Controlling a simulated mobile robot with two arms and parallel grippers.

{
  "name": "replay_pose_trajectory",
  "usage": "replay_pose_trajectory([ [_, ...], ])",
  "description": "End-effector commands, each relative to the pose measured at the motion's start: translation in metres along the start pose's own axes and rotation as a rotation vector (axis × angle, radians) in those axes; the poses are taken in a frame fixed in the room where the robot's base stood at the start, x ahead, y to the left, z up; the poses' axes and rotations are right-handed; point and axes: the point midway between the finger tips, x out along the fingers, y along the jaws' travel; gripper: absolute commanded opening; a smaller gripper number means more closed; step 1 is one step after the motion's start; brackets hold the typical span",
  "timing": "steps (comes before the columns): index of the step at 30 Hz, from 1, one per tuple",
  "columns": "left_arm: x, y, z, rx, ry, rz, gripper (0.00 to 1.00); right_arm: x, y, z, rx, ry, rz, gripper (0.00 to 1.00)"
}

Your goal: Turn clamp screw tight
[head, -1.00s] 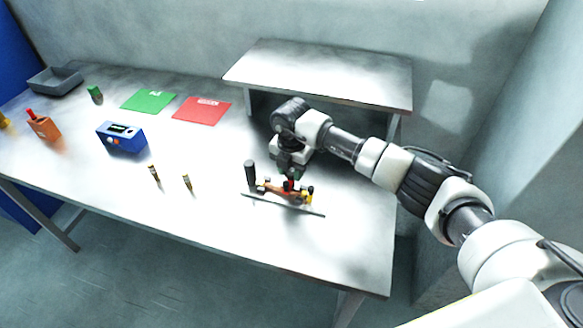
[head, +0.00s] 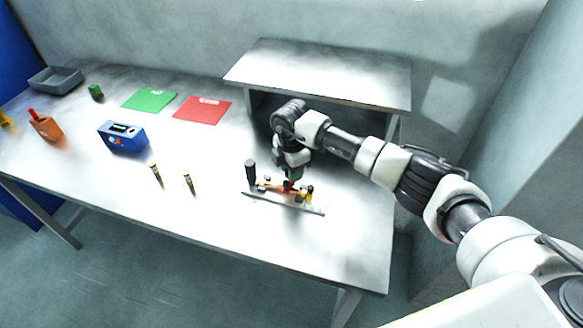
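A clamp fixture (head: 316,207) lies on the right part of the table, a thin plate with a black upright post (head: 250,171) at its left end and small brass, red and black parts along it. The clamp screw is too small to make out for sure; a reddish part (head: 287,187) sits mid-fixture under my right gripper. My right gripper (head: 292,178) points down at the fixture, its tips at or just above this part. Whether the fingers are open or shut on it is too small and dark to tell. My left gripper is out of the picture.
Two small brass-coloured pieces (head: 189,183) stand left of the fixture. A blue box (head: 122,137), a red mat (head: 202,110), a green mat (head: 149,100), an orange block (head: 44,126) and a grey tray (head: 56,81) are further left. A raised shelf (head: 325,75) stands behind my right arm.

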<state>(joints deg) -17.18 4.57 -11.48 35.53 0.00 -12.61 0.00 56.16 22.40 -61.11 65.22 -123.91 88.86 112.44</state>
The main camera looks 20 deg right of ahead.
Motion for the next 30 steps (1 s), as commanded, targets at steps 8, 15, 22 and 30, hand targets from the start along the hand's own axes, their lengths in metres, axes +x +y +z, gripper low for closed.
replay_pose_trajectory([
  [8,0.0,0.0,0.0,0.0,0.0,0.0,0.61,-0.001,0.001,0.0,0.003,0.0,0.002,0.11],
  [15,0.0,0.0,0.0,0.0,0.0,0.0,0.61,-0.001,0.0,0.0,0.002,0.0,0.001,0.56],
  [22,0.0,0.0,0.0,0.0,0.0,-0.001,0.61,0.0,0.0,0.0,0.002,0.0,0.001,0.6],
  [30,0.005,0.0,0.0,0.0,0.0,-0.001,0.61,-0.019,0.001,0.001,0.002,0.0,0.004,0.6],
])
